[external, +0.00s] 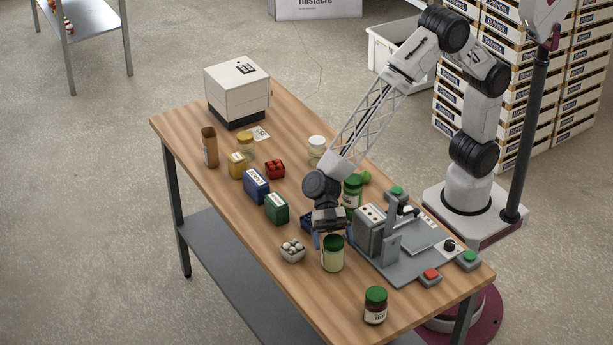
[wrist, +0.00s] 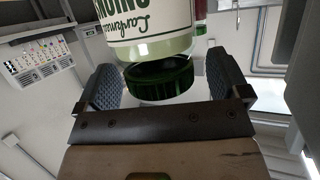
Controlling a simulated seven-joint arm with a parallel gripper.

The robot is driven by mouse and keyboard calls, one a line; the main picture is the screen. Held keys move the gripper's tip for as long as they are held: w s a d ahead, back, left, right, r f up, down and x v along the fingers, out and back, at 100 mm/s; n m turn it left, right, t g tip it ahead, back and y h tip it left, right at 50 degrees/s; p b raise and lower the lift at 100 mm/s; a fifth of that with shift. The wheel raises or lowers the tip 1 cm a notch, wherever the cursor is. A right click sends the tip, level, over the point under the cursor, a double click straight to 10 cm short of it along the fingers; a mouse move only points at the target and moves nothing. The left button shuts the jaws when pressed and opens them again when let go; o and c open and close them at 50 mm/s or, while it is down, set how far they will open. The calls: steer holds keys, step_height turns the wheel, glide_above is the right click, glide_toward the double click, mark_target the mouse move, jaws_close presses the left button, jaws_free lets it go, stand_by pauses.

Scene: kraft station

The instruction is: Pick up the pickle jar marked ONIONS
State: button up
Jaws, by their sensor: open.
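The jar marked ONIONS (wrist: 150,30) fills the top of the wrist view, its cream label appearing upside down. Its dark green lid (wrist: 160,78) lies between my two finger pads. In the external view a pale jar with a green lid (external: 332,255) stands upright at the front of the wooden table, right under my gripper (external: 333,238). My gripper is open, with one finger on each side of the lid. In the wrist view (wrist: 163,88) a gap shows beside the lid; contact is hard to tell.
A grey machine (external: 395,240) stands close to the right. A punnet of white items (external: 292,252) sits just left. A dark red jar (external: 375,308) stands nearer the front edge, and another green-lidded jar (external: 352,192) behind my gripper. Small boxes (external: 256,187) line the left side.

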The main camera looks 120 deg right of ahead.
steer(key=shift+w+a+f, duration=0.1)
steer(key=shift+a, duration=0.2)
stand_by(0.4)
steer(key=c, duration=1.3)
steer(key=shift+r, duration=0.65)
steer(key=r, duration=0.6)
steer(key=shift+d, duration=0.4)
steer(key=s+d, duration=0.3)
steer(key=d, duration=0.5)
steer(key=s+d, duration=0.3)
steer(key=d, duration=0.5)
steer(key=shift+s, duration=0.15)
steer(key=shift+f, duration=0.1)
